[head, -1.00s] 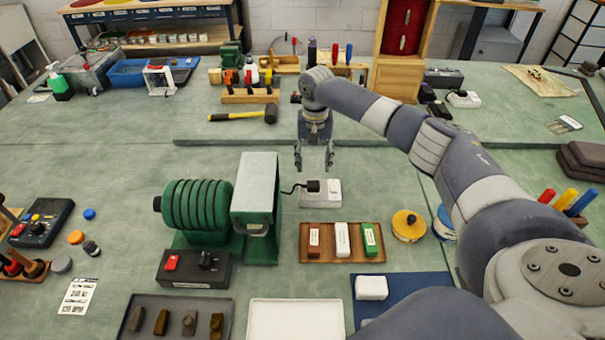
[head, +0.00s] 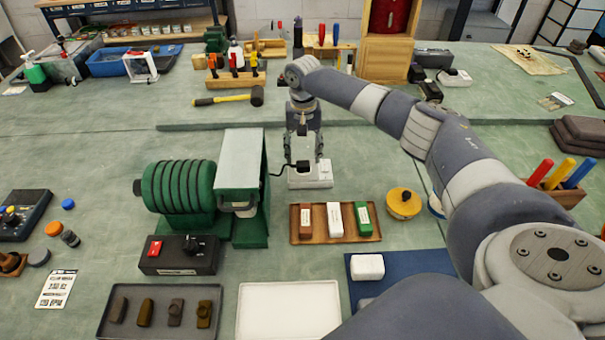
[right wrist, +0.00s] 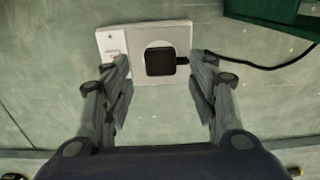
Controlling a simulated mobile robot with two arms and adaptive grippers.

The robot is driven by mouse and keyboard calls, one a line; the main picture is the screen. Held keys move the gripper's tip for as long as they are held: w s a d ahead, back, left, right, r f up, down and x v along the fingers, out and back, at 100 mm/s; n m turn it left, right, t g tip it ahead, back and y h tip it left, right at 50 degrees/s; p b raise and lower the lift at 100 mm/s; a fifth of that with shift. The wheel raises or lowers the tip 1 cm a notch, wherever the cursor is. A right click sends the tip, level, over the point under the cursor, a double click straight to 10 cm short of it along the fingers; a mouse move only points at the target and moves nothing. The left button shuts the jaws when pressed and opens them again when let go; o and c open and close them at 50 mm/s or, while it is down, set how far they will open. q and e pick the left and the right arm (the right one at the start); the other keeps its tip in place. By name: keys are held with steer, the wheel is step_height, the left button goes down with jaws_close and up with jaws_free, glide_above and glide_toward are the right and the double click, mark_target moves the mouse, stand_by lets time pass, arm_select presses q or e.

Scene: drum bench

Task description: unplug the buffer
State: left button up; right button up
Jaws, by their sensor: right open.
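The buffer is a green machine (head: 180,190) with a ribbed drum on the left of the bench. Its black cable runs to a black plug (head: 303,165) seated in a white socket box (head: 313,180). In the right wrist view the plug (right wrist: 160,61) sits in the socket's grey-white face (right wrist: 182,38). My right gripper (head: 304,163) is open and empty, low over the socket box. In the right wrist view its fingers (right wrist: 162,88) stand apart on either side of the plug, with gaps; contact is not visible. My left gripper is out of view.
A wooden tray (head: 335,238) with three coloured bars lies in front of the socket box. A yellow round tin (head: 403,203) stands to its right. A black control box with a red switch (head: 180,255) sits before the buffer. A hammer (head: 228,98) lies behind.

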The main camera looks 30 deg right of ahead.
mark_target(303, 164)
step_height(303, 164, down, 4)
steer(key=shift+r, duration=0.25)
steer(key=shift+f, duration=0.25)
arm_select(q)
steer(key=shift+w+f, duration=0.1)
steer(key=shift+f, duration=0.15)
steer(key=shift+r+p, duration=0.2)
steer(key=shift+p, duration=0.25)
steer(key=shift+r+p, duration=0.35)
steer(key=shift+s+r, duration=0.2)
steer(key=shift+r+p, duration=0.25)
steer(key=shift+p, duration=0.2)
